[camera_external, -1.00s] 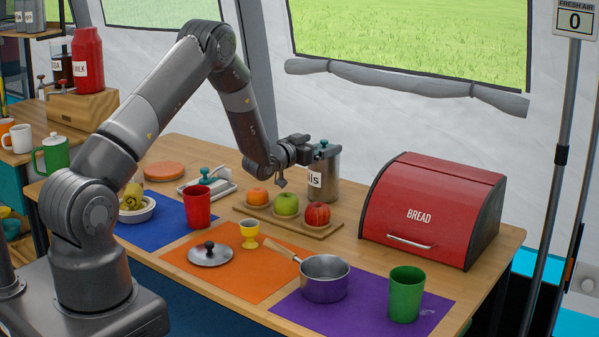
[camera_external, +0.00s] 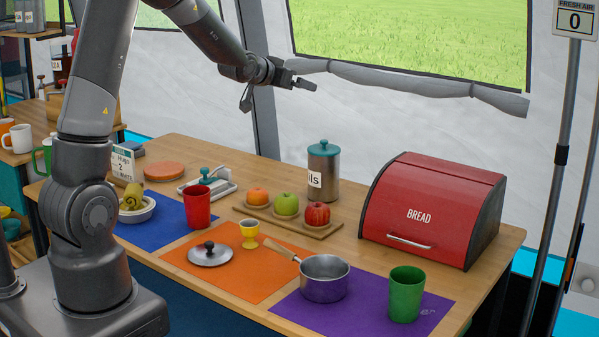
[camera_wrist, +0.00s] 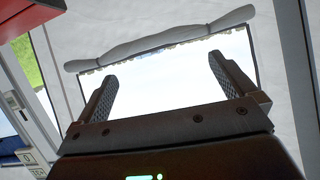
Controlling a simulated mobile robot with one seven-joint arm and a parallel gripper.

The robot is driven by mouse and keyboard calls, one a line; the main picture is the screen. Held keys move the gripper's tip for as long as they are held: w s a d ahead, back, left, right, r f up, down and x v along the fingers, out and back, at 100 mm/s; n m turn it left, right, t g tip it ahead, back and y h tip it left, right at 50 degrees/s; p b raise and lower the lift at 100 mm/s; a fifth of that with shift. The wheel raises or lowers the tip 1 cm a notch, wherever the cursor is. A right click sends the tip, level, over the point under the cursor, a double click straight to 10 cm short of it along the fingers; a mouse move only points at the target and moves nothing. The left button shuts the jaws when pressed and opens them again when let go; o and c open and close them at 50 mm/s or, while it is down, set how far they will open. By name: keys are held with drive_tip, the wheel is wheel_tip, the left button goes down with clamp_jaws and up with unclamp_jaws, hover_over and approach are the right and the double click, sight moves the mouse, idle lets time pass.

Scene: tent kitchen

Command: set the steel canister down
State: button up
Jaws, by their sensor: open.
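The steel canister (camera_external: 324,172) with a teal lid stands upright on the wooden table (camera_external: 350,243), behind the apples and left of the bread box. Part of its white label shows on its left side. My gripper (camera_external: 312,84) is raised well above and clear of the canister, level with the bottom of the tent window. In the wrist view my gripper (camera_wrist: 165,85) is open, with nothing between its two fingers. The canister does not show in the wrist view.
A red bread box (camera_external: 432,210) stands right of the canister. A wooden board (camera_external: 270,222) with fruit lies in front of it. A saucepan (camera_external: 324,279), a green cup (camera_external: 405,294) and a red cup (camera_external: 197,207) stand on coloured mats. The air above the table is clear.

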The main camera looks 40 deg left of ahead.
drive_tip(key=s+d+r+g, duration=0.1)
drive_tip(key=s+r+g, duration=0.15)
drive_tip(key=s, duration=0.75)
drive_tip(key=s+d+r+g, duration=0.15)
drive_tip(key=s+r, duration=0.25)
drive_tip(key=s, duration=0.6)
drive_tip(key=s+d+f+g, duration=0.1)
drive_tip(key=s+g, duration=0.1)
drive_tip(key=s, duration=0.9)
drive_tip(key=s+f+g, duration=0.1)
drive_tip(key=s+g, duration=0.1)
drive_tip(key=s, duration=0.9)
drive_tip(key=shift+d+f, duration=0.35)
